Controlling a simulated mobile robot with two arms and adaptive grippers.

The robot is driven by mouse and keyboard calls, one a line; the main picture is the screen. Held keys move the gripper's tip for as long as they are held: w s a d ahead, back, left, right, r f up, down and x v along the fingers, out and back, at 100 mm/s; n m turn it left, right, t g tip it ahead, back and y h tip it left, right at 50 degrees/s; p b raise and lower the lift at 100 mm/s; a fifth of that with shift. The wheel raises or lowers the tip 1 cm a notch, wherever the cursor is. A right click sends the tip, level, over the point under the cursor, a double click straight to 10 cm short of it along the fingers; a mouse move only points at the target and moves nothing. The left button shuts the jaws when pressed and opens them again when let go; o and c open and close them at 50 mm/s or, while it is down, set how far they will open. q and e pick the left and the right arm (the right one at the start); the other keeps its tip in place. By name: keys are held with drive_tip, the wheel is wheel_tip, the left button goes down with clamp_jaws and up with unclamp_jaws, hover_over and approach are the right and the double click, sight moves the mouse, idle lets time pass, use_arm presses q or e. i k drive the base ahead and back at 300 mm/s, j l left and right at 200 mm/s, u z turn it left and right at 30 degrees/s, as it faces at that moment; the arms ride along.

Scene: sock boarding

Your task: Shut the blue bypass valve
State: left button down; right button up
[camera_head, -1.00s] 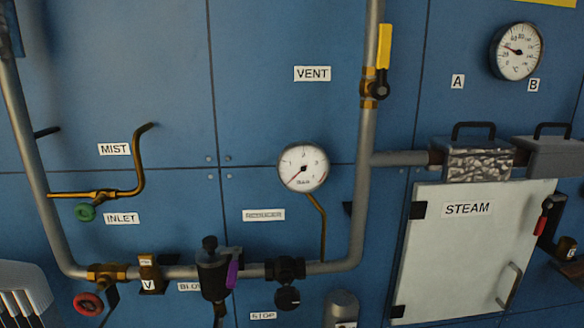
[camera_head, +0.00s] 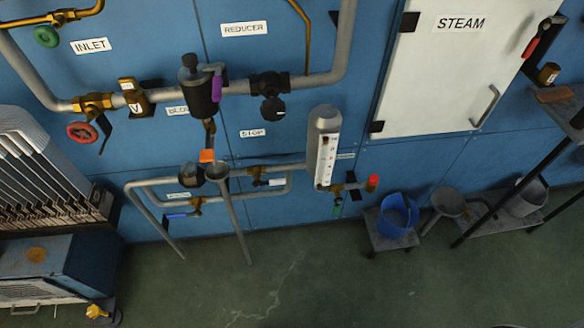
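The blue lever (camera_head: 177,216) is on a brass valve (camera_head: 196,206) in the lower pipe loop, left of the middle of the head view. The lever points left and lies roughly along the pipe. A small white label above it is too small to read. A white-handled lever (camera_head: 273,183) is on the upper branch of the same loop, to the right. Neither my left nor my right gripper is in view, so nothing of mine is seen touching the valve.
Above the loop are an orange handle (camera_head: 207,156), a purple handle (camera_head: 217,87) and a red handwheel (camera_head: 82,132). A level gauge (camera_head: 326,150) stands to the right. A radiator-like rack (camera_head: 45,165) stands left, a blue bucket (camera_head: 398,214) right. The green floor (camera_head: 300,285) in front is mostly clear.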

sight(196, 214)
drive_tip(key=u, duration=1)
